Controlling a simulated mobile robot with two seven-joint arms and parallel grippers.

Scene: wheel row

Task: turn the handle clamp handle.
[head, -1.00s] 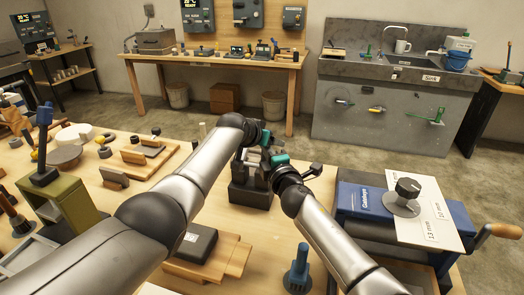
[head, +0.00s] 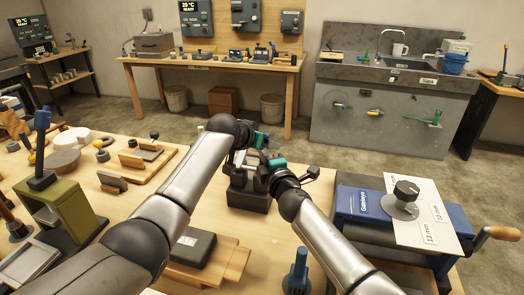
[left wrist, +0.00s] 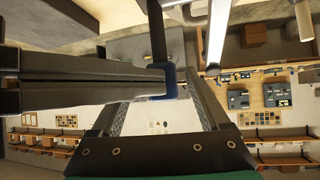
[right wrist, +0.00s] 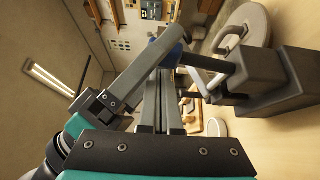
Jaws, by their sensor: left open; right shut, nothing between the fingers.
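The clamp is a dark block (head: 248,197) on the workbench, just below my two grippers in the head view. It also shows at the right of the right wrist view (right wrist: 275,80), with a black rod ending in a blue grip (right wrist: 172,50). The blue grip shows in the left wrist view (left wrist: 166,82), between and just beyond the spread fingers of my left gripper (left wrist: 160,92). My left gripper (head: 255,147) is open. My right gripper (right wrist: 164,75) is shut and empty, its fingertips close to the blue grip; I cannot tell whether they touch it.
A blue machine (head: 358,203) with a white dial plate stands at the right. A dark box on wooden boards (head: 210,262) lies in front, with a blue knobbed piece (head: 297,272) beside it. A green stand (head: 70,205) is at the left. Some bench is bare between them.

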